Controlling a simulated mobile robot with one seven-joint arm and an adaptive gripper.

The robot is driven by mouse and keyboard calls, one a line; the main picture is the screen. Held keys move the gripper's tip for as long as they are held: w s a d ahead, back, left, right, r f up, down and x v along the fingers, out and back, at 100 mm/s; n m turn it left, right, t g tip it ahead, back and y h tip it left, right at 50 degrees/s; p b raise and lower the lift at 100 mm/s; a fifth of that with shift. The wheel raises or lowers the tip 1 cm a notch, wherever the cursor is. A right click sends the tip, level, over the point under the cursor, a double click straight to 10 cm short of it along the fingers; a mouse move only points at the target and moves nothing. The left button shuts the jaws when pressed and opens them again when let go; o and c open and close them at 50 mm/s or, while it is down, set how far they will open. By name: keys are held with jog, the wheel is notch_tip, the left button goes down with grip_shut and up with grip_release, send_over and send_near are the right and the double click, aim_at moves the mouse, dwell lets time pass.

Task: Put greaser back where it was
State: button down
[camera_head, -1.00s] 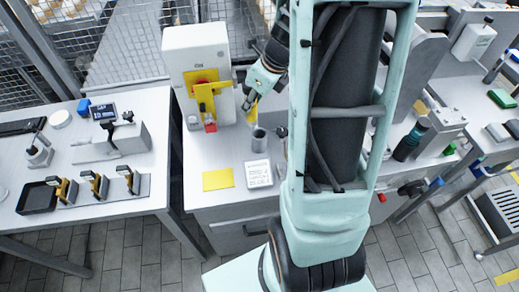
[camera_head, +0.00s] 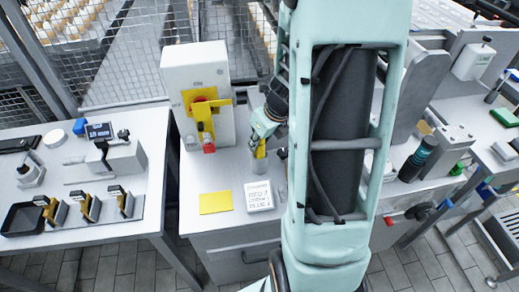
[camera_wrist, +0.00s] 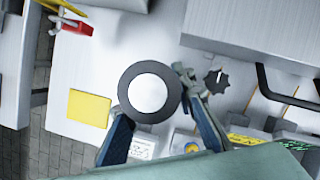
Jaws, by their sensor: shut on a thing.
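The greaser (camera_head: 261,150) shows as a small yellow part below my gripper (camera_head: 262,137) in the camera_head view. My gripper is shut on it, its fingers mostly hidden by my wrist. The grey cylindrical cup (camera_head: 259,166) stands on the workbench directly below, and the greaser's lower end overlaps its mouth. I cannot tell how deep it sits inside. In the camera_wrist view, a round dark-rimmed end with a pale centre, seemingly the greaser's (camera_wrist: 150,93), lies between the two fingers of my gripper (camera_wrist: 158,130). It hides the cup there.
A white box with a yellow-red switch (camera_head: 203,105) stands left of the cup. A yellow card (camera_head: 215,202) and a white printed plate (camera_head: 258,195) lie in front on the bench (camera_head: 225,165). A dark knob (camera_wrist: 216,80) is close beside the right finger.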

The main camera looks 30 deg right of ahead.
jog(key=shift+f, duration=1.05)
jog(key=shift+b, duration=0.3)
jog(key=shift+f, duration=0.2)
jog(key=c, duration=1.6)
grip_release()
jog(key=p+v, duration=0.5)
jog(key=v, duration=0.7)
jog(key=shift+r, duration=0.25)
